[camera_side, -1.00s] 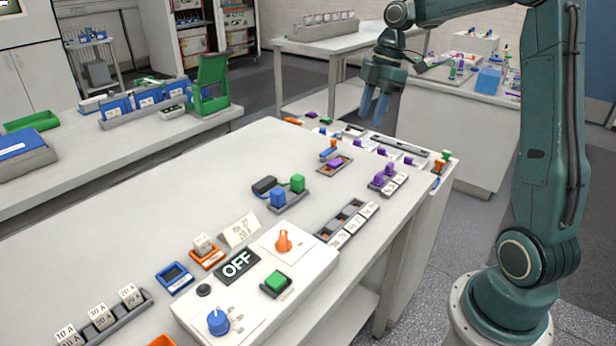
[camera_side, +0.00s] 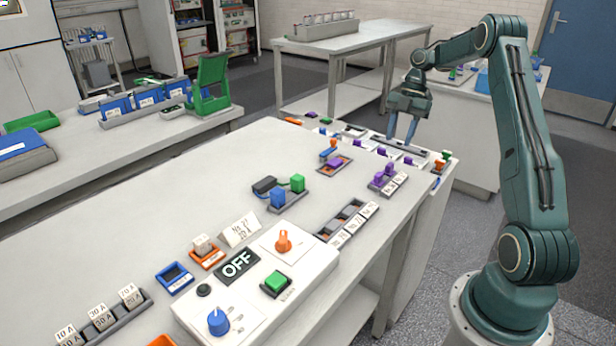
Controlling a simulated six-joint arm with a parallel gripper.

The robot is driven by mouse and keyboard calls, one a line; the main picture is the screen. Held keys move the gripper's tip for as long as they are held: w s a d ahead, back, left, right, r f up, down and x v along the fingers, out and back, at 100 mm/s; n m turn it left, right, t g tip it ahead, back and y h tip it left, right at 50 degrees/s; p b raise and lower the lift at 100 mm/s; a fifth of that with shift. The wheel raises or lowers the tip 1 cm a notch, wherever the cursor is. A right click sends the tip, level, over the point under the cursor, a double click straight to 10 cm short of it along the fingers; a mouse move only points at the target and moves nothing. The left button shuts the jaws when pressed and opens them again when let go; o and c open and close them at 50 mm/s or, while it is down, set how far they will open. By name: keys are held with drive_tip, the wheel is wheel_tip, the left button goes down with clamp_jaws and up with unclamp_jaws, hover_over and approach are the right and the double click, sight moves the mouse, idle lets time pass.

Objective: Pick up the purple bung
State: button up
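Several small purple pieces show, and I cannot tell for sure which is the bung. Two stand together in a grey rack with white labelled cells (camera_side: 399,178); one of these purple pieces (camera_side: 379,178) is at the rack's left end. Another purple piece (camera_side: 335,163) lies in a small tray left of the rack. More purple pieces (camera_side: 383,157) (camera_side: 408,160) are near the bench's far right edge. My gripper (camera_side: 401,140) points down with its two blue fingers apart and nothing between them. It is over the far right end of the bench, apart from the purple pieces below.
Blue and green blocks (camera_side: 297,183) stand mid-bench. The left middle of the bench (camera_side: 200,190) is clear.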

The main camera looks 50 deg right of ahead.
sight(390, 164)
drive_tip(key=shift+x, duration=0.8)
drive_tip(key=shift+a, duration=0.1)
drive_tip(key=shift+x, duration=2.9)
clamp_jaws()
